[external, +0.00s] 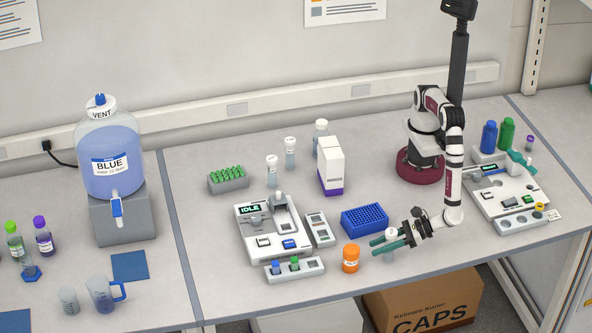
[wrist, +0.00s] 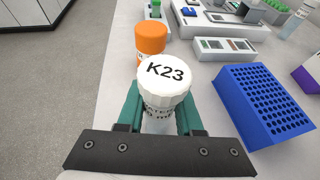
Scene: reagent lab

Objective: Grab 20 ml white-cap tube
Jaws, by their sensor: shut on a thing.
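A white-capped tube (external: 390,237) stands near the front edge of the bench in the external view. In the wrist view its white cap (wrist: 166,82) reads "K23", and its clear body shows below the cap with printing too small to read. My gripper (external: 382,241) reaches in from the right, low over the bench, with its green fingers on either side of the tube. In the wrist view my gripper (wrist: 160,117) is shut on the tube below the cap. The tube looks upright. Its lower end is hidden, so I cannot tell whether it touches the bench.
An orange-capped bottle (external: 350,258) stands just left of the tube, and a blue rack (external: 365,219) is just behind. Other white-capped tubes (external: 290,152) stand farther back by a white box (external: 331,165). An "IDLE" device (external: 258,238) is to the left. The bench's front edge is close.

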